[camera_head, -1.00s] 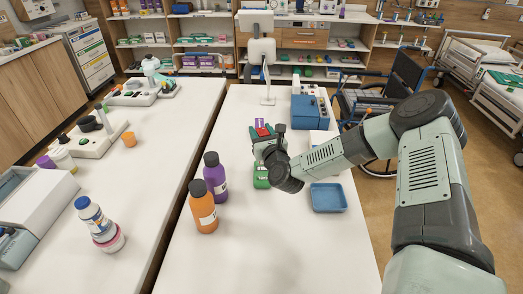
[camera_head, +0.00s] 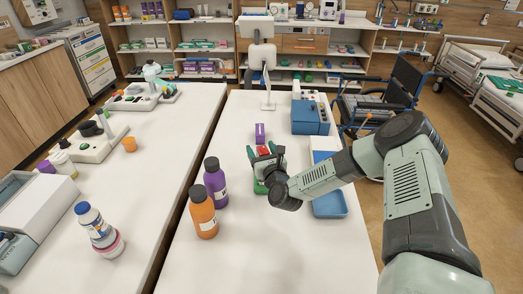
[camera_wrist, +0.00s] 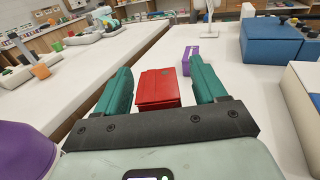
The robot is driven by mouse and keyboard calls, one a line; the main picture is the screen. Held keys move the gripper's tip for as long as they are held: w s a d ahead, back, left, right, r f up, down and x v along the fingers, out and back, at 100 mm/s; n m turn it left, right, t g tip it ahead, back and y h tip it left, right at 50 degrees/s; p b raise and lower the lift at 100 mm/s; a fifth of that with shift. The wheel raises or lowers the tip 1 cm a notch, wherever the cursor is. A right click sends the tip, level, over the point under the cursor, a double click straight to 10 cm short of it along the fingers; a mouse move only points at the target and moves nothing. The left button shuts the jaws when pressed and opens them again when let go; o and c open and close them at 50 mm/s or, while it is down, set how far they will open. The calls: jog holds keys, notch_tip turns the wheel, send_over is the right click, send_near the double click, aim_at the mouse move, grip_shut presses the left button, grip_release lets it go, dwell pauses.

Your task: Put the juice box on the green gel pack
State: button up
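A red box (camera_head: 264,151), which seems to be the juice box, is between my gripper's fingers (camera_head: 265,155) in the head view. In the wrist view the red box (camera_wrist: 158,90) is between the two teal fingers (camera_wrist: 162,85), with a gap on each side. My gripper is open around it. A bright green item (camera_head: 260,187), likely the green gel pack, shows just below my gripper on the white table, partly hidden by it. The wrist view does not show the green item.
A purple box (camera_head: 260,133) stands just beyond the red box. Purple (camera_head: 215,182) and orange (camera_head: 202,212) bottles stand to the left. A blue tray (camera_head: 329,204) is to the right and a blue case (camera_head: 309,117) farther back.

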jog(key=shift+s+r, duration=0.1)
jog(key=shift+s, duration=0.05)
jog(key=v, duration=1.1)
jog(key=shift+s+d, duration=0.2)
jog(key=shift+s, duration=0.1)
